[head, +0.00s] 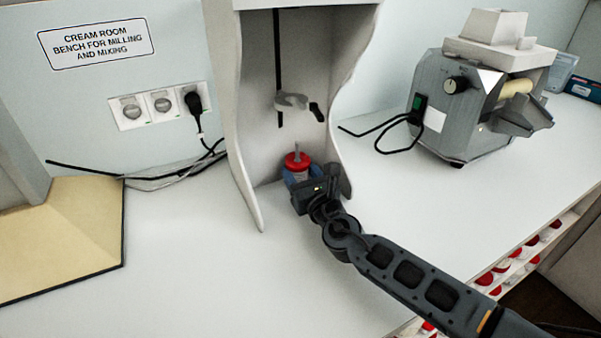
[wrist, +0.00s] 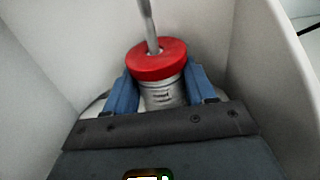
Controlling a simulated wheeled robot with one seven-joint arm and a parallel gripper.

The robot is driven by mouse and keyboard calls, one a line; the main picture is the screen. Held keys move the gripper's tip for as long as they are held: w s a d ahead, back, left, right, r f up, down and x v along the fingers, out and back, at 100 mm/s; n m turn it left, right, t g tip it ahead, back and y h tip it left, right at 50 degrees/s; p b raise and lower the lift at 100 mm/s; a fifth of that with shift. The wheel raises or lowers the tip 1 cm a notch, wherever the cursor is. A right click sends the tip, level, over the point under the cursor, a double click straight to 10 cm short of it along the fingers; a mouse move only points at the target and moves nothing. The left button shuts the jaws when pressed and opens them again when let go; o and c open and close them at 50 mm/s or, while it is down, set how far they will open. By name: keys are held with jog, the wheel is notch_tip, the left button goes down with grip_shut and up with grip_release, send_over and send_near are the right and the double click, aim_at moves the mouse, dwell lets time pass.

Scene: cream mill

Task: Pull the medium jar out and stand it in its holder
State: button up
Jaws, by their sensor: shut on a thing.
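The medium jar (wrist: 163,92) has a white labelled body and a red lid, with a grey rod standing up from the lid's middle. In the head view its red lid (head: 297,160) shows inside the white housing, near its base. My gripper (wrist: 162,88) is shut on the jar, with a blue finger against each side of its body. In the head view my gripper (head: 301,178) reaches in from the lower right and hides most of the jar. The jar looks upright. I cannot tell whether its base touches the surface below.
The white housing (head: 245,120) has side walls close to the jar. A clamp (head: 291,101) on a black rod hangs above it. A grey mill (head: 470,95) stands to the right. Red-lidded jars (head: 505,265) fill a rack below the bench edge. The bench (head: 190,250) is clear at front left.

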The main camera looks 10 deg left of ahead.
jog(key=shift+s+a, duration=0.15)
jog(key=shift+a, duration=0.1)
jog(key=shift+s+a, duration=0.2)
jog(key=shift+a, duration=0.1)
jog(key=shift+s+a+p, duration=0.35)
jog(key=shift+a+p, duration=0.1)
jog(key=shift+a, duration=0.05)
dwell(0.4)
jog(key=shift+p+v, duration=1.5)
jog(key=shift+v, duration=1.55)
jog(key=shift+d+p+v, duration=0.25)
jog(key=shift+p+v, duration=0.25)
jog(key=shift+v, duration=1.45)
jog(key=shift+f, duration=0.1)
